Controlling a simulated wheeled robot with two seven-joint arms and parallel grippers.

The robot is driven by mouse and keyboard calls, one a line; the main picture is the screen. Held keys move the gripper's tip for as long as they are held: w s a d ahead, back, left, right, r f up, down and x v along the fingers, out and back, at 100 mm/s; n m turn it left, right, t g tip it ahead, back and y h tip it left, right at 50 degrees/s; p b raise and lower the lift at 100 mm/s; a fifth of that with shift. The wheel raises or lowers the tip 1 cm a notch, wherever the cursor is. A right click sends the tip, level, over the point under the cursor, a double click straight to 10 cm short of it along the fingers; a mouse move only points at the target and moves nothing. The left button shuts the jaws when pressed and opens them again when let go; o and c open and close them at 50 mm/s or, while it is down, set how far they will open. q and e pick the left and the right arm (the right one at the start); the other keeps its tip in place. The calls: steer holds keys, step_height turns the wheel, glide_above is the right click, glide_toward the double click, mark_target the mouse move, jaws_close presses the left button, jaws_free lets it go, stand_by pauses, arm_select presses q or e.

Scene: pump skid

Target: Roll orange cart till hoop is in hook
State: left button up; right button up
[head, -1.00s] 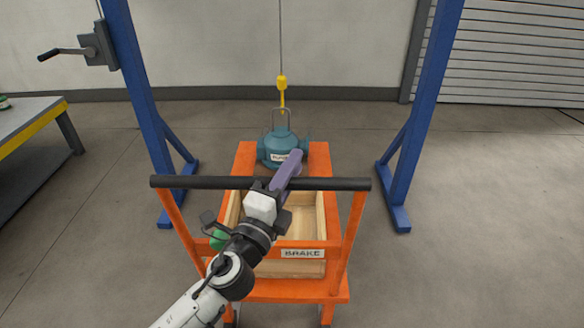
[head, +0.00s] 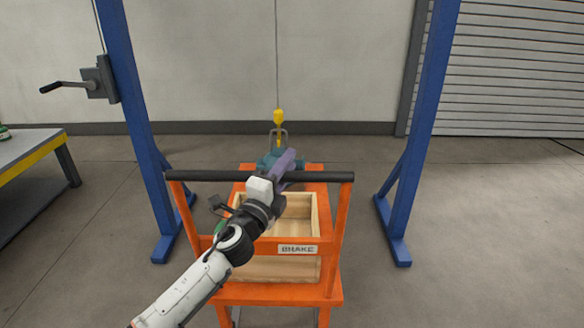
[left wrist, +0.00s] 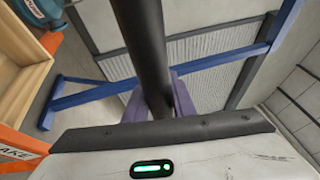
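The orange cart (head: 283,292) stands between the blue gantry legs, a black handle bar (head: 325,177) across its near end. A teal pump (head: 268,162) sits at its far end, partly hidden by my gripper. Its grey hoop (head: 286,137) stands upright on top. The yellow hook (head: 278,116) hangs on a cable and overlaps the hoop in the head view; I cannot tell whether it is inside it. My left gripper (head: 287,163) has its purple fingers on both sides of the bar, also seen in the left wrist view (left wrist: 158,100). My right gripper is out of view.
Blue gantry posts (head: 141,125) and (head: 423,125) stand on either side with floor room beside the cart. A crank winch (head: 98,80) is on the left post. A workbench (head: 30,160) is at left. An open wooden box (head: 297,222) is in the cart.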

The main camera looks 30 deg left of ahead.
arm_select(q)
steer(key=o, duration=0.3)
steer(key=shift+s, duration=0.1)
steer(key=s, duration=0.3)
steer(key=s+f, duration=0.1)
steer(key=s, duration=0.2)
steer(key=s+f+b, duration=0.1)
steer(key=s, duration=0.3)
steer(key=shift+d, duration=0.15)
steer(key=s+d+f+n+g, duration=0.25)
steer(key=s+f+n, duration=0.2)
steer(key=f, duration=0.55)
steer(key=s+d+f+n+g, duration=0.25)
steer(key=s+f+n, duration=0.2)
steer(key=f, duration=0.55)
steer(key=s+d+f+n+g+h, duration=0.1)
steer(key=s+d+f+n+g, duration=0.1)
steer(key=s+d+f, duration=0.1)
steer(key=s+d+f+n+g+h, duration=0.1)
steer(key=s+d+f+n+g, duration=0.1)
steer(key=s+f, duration=0.4)
steer(key=s+d+f+n+g+h, duration=0.1)
steer(key=s+d+f+n+g, duration=0.1)
steer(key=s, duration=0.6)
steer(key=shift+s+d+f+n, duration=0.2)
steer(key=shift+d+f+n, duration=0.4)
steer(key=shift+d+f, duration=0.6)
